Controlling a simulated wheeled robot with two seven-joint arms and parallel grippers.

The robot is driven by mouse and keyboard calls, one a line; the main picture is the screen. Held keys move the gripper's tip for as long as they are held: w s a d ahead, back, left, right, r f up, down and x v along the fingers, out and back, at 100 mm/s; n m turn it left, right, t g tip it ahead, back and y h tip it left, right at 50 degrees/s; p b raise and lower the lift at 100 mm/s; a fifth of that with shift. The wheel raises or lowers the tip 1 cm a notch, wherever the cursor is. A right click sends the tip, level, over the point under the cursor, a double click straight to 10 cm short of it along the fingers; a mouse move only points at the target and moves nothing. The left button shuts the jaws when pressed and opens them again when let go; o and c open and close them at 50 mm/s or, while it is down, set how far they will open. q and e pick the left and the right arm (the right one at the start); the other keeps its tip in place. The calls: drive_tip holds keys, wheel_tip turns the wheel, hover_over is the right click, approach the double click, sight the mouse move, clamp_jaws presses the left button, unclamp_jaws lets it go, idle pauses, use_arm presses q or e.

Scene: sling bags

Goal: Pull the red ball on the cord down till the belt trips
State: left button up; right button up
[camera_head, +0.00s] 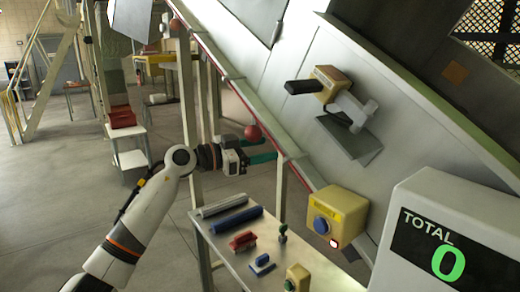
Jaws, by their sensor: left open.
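A red ball (252,132) hangs by the red cord (238,93) that runs along the sloping belt's side rail. A second red ball (175,24) is higher up at the upper left. My left gripper (264,150) is open, its teal fingers pointing right, just below the nearer ball in the picture. Whether a finger touches the ball I cannot tell. The cord leads down to a yellow box (349,207) with a blue button and a lit red lamp. The belt (218,60) slopes down to the right. My right gripper is not in view.
A display (445,245) reading TOTAL 0 stands at the lower right. A bench (222,247) below holds blue and grey rolls, a red item and a small yellow box (297,278). A belt-frame leg (283,190) stands beyond the fingers. A black-handled unit (328,84) is on the panel.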

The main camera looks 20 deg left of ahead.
use_arm(q)
drive_tip(key=shift+a, duration=0.1)
drive_tip(key=b+v, duration=0.4)
drive_tip(key=v, duration=0.8)
